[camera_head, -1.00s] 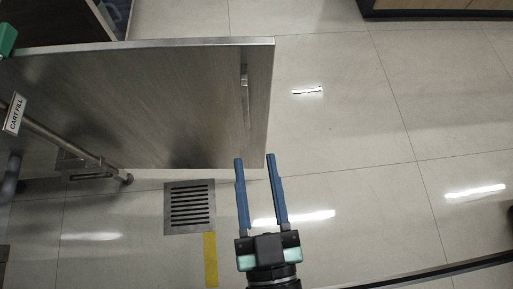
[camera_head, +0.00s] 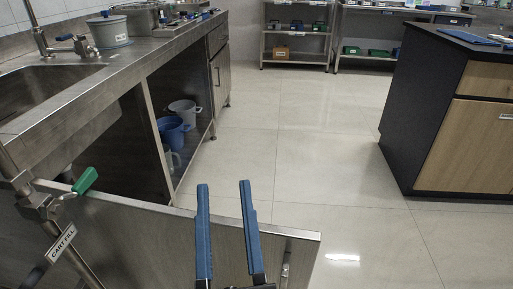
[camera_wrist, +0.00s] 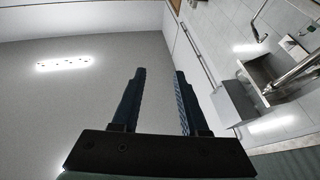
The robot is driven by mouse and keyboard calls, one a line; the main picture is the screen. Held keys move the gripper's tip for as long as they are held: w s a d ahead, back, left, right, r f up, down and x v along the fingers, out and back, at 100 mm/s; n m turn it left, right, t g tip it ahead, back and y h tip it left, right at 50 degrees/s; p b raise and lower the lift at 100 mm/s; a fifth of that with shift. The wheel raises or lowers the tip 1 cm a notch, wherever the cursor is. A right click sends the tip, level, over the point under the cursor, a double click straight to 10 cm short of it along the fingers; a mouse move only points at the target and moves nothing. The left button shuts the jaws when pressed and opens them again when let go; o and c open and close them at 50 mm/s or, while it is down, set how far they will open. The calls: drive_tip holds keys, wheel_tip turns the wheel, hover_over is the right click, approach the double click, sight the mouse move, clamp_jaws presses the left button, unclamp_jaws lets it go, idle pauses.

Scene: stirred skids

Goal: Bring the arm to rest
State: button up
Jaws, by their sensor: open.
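My gripper (camera_head: 226,232) is in the lower middle of the head view, its two long blue fingers pointing up and standing apart. Nothing is between them. In the picture the fingers overlap the top edge of an open metal cabinet door (camera_head: 155,225); I cannot tell how far apart they are in depth. In the wrist view my gripper (camera_wrist: 156,75) is also open and empty, with the ceiling and a wall beyond it. The rest of my arm is out of the head view.
A steel counter with a sink (camera_head: 45,90) runs along the left. Blue and white jugs (camera_head: 172,130) stand in the open cabinet under it. A green-handled valve (camera_head: 85,180) is at the lower left. A dark island (camera_head: 430,120) stands right. The floor (camera_head: 310,150) between is clear.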

drive_tip(key=d+r+m+t+h+p, duration=0.1)
drive_tip(key=d+r+t+h+p, duration=0.2)
drive_tip(key=r+p, duration=3.4)
wheel_tip(320, 180, up, 27)
drive_tip(key=shift+s+d+f+m+t+p, duration=0.15)
drive_tip(key=shift+m+t+p, duration=0.25)
drive_tip(key=shift+t, duration=0.4)
